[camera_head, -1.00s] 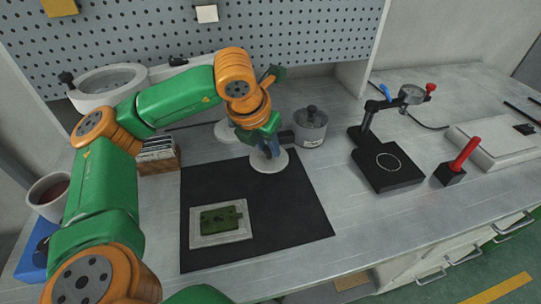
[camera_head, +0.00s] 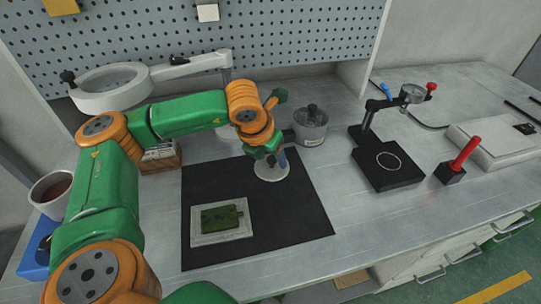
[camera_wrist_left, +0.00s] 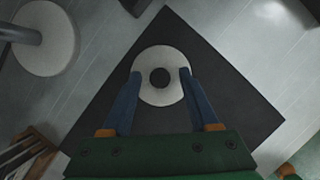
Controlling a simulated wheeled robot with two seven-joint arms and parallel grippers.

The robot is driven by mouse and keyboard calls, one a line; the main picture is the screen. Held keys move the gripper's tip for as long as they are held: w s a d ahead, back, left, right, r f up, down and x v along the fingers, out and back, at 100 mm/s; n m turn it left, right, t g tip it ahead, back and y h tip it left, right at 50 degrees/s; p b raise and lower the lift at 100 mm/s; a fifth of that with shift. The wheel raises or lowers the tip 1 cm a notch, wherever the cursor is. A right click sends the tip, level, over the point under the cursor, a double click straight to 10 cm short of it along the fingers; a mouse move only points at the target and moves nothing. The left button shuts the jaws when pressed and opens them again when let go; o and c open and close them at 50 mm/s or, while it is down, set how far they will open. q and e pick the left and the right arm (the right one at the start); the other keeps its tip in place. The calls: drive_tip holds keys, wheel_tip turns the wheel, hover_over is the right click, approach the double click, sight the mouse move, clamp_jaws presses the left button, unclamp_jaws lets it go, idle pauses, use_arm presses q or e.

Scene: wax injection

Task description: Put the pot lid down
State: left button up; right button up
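The pot lid is a pale round disc with a dark round knob, and it lies on the black mat (camera_head: 300,215) near its back edge in the head view (camera_head: 270,177). In the left wrist view the pot lid (camera_wrist_left: 160,97) is seen from above. My left gripper (camera_head: 273,157) is right over it, pointing down. In the wrist view its two blue fingers (camera_wrist_left: 160,73) are spread wide on either side of the knob, with clear gaps to it. A metal pot (camera_head: 311,131) stands just behind and right of the mat. My right gripper is out of view.
A green block on a pale square plate (camera_head: 200,240) lies at the mat's front left. A wooden rack (camera_head: 163,163) and a ring magnifier lamp (camera_head: 95,102) stand at the left. A black stand (camera_head: 388,172) is to the right. The mat's right front is clear.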

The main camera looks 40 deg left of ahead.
use_arm(q)
drive_tip(key=shift+r, duration=0.25)
drive_tip(key=v, duration=1.1)
drive_tip(key=shift+s+r, duration=0.15)
drive_tip(key=shift+r, duration=0.25)
